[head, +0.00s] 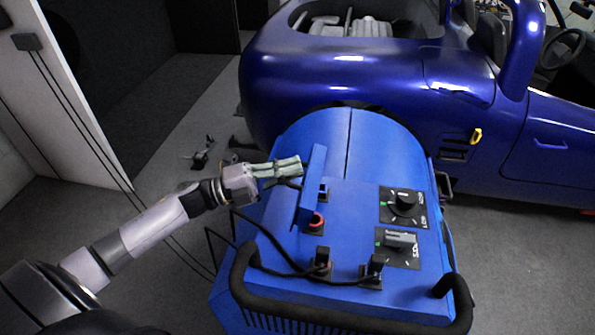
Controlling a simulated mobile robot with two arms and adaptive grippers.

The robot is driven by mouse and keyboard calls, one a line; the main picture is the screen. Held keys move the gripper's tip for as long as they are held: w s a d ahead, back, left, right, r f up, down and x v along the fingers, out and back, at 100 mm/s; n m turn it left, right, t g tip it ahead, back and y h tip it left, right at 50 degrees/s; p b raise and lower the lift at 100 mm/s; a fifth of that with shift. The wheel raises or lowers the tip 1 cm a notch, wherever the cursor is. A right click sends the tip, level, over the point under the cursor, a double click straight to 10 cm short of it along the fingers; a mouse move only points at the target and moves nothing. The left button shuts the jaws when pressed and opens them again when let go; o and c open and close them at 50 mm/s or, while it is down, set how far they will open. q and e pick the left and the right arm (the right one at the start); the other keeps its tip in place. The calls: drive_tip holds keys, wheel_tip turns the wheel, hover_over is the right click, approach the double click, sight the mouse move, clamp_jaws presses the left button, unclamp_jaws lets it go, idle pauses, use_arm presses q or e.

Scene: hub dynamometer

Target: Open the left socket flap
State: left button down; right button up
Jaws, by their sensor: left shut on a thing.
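The blue dynamometer hub (390,165) stands beside the car. Two small black sockets sit low on its top, the left one (320,264) and the right one (373,272). Each has a dark upright piece that may be its flap; whether the flaps are open is too small to tell. My left gripper (292,165) is at the upper left of the hub top, by a raised blue strip (309,190), well away from both sockets. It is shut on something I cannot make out. My right gripper is not in view.
A red button (316,222), a small switch (323,193) and two black dial panels (404,205) are on the hub top. Black cables (270,240) run to the sockets. A black handle bar (350,320) crosses the front. The blue car (330,75) stands close behind.

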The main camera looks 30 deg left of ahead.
use_arm(q)
drive_tip(key=shift+s+a+f, duration=0.15)
drive_tip(key=shift+a+f, duration=0.05)
drive_tip(key=shift+a, duration=0.2)
drive_tip(key=shift+a+f, duration=0.1)
drive_tip(key=c, duration=2)
unclamp_jaws()
drive_tip(key=shift+o, duration=0.2)
drive_tip(key=v, duration=1.2)
drive_tip(key=shift+c, duration=0.5)
